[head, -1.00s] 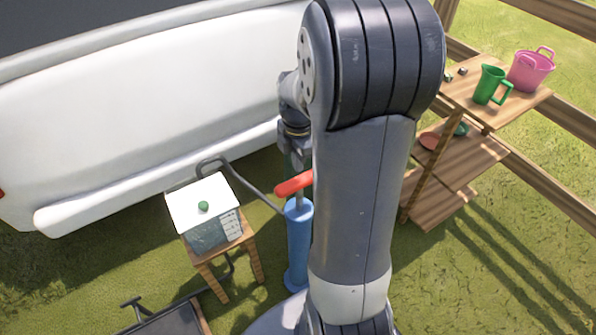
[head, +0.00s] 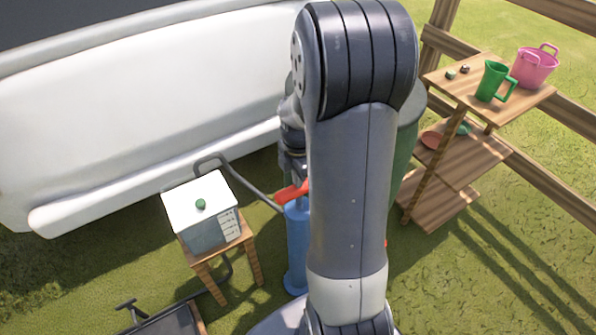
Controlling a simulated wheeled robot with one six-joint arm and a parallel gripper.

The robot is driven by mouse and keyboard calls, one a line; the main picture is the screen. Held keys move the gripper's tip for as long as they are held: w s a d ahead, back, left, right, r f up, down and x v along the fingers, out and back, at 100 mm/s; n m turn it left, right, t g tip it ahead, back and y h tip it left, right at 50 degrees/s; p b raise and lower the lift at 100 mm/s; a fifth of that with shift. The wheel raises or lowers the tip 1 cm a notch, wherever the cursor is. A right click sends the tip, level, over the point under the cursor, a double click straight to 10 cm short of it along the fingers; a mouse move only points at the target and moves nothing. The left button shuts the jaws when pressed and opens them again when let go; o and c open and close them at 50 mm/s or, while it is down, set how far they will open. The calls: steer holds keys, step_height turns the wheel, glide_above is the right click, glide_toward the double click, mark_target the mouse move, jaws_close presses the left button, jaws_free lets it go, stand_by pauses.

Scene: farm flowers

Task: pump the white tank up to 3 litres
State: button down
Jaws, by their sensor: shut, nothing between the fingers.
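The white tank (head: 201,203) stands on a small wooden stool (head: 247,238). It has a white lid with a green knob, a greyish see-through body and pale scale marks on its right face. The liquid level is too small to read. The blue pump (head: 297,250) stands upright right of the stool, partly hidden by my arm. Its red handle (head: 290,193) is low, close above the pump's top. My gripper (head: 293,168) is shut and empty, just above the handle and mostly hidden; I cannot tell whether it touches.
A dark hose (head: 240,178) runs between tank and pump. A white vehicle (head: 130,120) fills the back left. At right, a wooden shelf (head: 440,82) holds a green jug (head: 494,80) and a pink tub (head: 534,68). A dark-topped cart (head: 170,322) sits at the lower left.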

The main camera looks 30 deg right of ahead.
mark_target(298, 192)
step_height(298, 192, down, 6)
steer(key=shift+r+b, duration=0.2)
steer(key=shift+b, duration=1)
steer(key=shift+s, duration=0.1)
steer(key=shift+f, duration=0.1)
steer(key=shift+a, duration=0.1)
